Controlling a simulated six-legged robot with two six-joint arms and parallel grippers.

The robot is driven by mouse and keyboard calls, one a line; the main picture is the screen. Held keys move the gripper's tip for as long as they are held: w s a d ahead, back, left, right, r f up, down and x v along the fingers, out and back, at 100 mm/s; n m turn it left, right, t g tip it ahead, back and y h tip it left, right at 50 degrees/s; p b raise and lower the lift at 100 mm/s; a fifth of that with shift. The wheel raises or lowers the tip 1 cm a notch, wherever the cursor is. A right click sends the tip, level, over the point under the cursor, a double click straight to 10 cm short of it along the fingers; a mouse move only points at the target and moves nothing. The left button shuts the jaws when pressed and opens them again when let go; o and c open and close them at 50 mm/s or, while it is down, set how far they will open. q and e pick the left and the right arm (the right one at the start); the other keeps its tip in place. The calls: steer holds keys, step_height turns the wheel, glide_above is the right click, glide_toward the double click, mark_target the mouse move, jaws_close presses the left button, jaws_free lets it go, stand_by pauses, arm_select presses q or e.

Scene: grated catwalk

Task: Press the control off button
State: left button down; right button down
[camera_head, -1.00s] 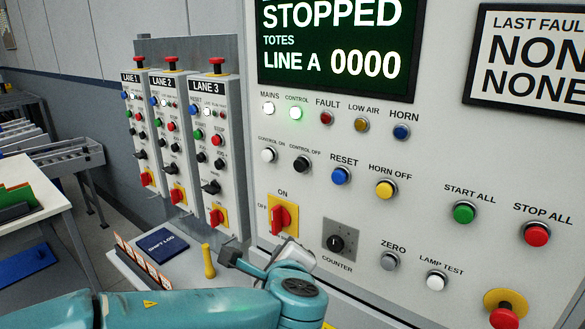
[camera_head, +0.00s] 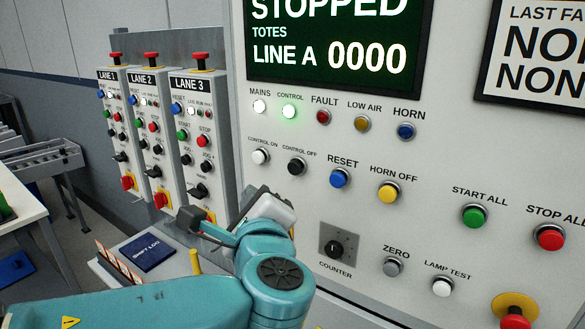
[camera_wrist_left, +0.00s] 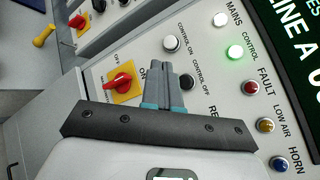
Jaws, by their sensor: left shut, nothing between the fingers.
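The control off button (camera_head: 296,166) is a black round button on the big light panel, right of the white control on button (camera_head: 261,157). In the left wrist view the control off button (camera_wrist_left: 187,81) shows just beside my fingertips, partly covered by them. The control on button (camera_wrist_left: 171,42) lies a little beyond the tips. My left gripper (camera_wrist_left: 168,68) is shut and empty, its fingers pointing toward the panel near these buttons. I cannot tell whether they touch it. In the head view the left gripper (camera_head: 266,200) is below the control off button. My right gripper is not in view.
The control lamp (camera_head: 289,111) glows green. A red rotary switch (camera_wrist_left: 118,83) on a yellow plate sits close to my left fingers. The blue reset button (camera_head: 340,178) is right of control off. Lane boxes (camera_head: 203,140) stand at the left, above a ledge with a blue shift log (camera_head: 150,252).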

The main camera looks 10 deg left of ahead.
arm_select(q)
steer(key=w, duration=0.1)
steer(key=p, duration=0.3)
glide_toward(288, 167)
steer(key=w+a, duration=0.4)
steer(key=shift+f, duration=0.3)
steer(key=shift+w, duration=0.1)
stand_by(1.4)
steer(key=shift+w+d, duration=0.2)
steer(key=shift+w, duration=0.15)
steer(key=shift+w+d, duration=0.25)
steer(key=shift+w, duration=0.45)
stand_by(1.0)
steer(key=shift+s, duration=0.15)
steer(key=shift+s+a+b, duration=0.2)
steer(key=shift+s+b, duration=0.15)
steer(key=shift+s, duration=0.15)
steer(key=shift+s+a+b, duration=0.2)
steer(key=shift+s+b, duration=0.1)
steer(key=shift+s, duration=0.2)
